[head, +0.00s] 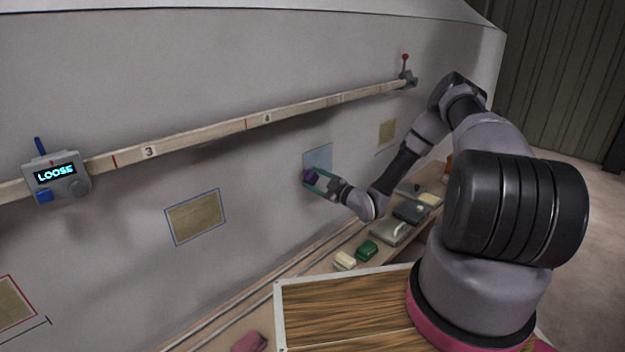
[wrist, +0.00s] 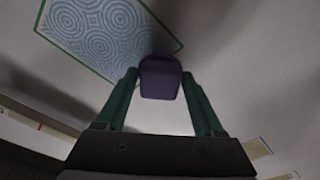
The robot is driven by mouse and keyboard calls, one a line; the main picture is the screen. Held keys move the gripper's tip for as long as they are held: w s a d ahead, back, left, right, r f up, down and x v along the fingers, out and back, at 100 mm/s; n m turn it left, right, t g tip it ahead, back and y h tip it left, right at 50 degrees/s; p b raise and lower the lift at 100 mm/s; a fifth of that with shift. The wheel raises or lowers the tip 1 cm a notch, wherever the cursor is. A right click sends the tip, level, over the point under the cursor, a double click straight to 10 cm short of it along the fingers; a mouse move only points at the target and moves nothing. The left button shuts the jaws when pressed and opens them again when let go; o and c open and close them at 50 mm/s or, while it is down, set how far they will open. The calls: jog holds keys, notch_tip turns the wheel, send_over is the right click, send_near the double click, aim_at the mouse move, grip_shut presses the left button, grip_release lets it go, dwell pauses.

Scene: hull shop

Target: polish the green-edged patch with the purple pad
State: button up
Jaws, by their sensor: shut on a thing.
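The green-edged patch (wrist: 105,35) has a pale blue face with swirling ring marks and lies on the grey hull wall. In the head view the patch (head: 318,157) shows just above my gripper (head: 318,180), its lower part partly covered. My gripper is shut on the purple pad (head: 310,176), and its green fingers stand on both sides of it. In the wrist view the pad (wrist: 160,79) sits between the fingertips and overlaps the patch's lower right corner. I cannot tell whether the pad touches the wall.
A numbered rail (head: 205,133) crosses the wall above, with a box (head: 57,174) reading LOOSE and a red-knobbed lever (head: 405,66). A blue-edged patch (head: 196,216) and red-edged patch (head: 14,304) lie left. Below, a shelf holds a green block (head: 366,250) and a cream block (head: 345,261).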

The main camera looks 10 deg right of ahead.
jog(key=shift+v, duration=2.55)
jog(key=shift+s+r, duration=0.15)
jog(key=shift+r, duration=0.05)
jog(key=shift+r+v, duration=0.15)
jog(key=shift+v, duration=1.05)
jog(key=shift+r+v, duration=0.1)
jog(key=shift+v, duration=1.05)
jog(key=shift+s+a, duration=0.1)
jog(key=shift+s, duration=0.15)
jog(key=shift+v, duration=1.85)
jog(key=shift+s+r, duration=0.1)
jog(key=shift+r, duration=0.1)
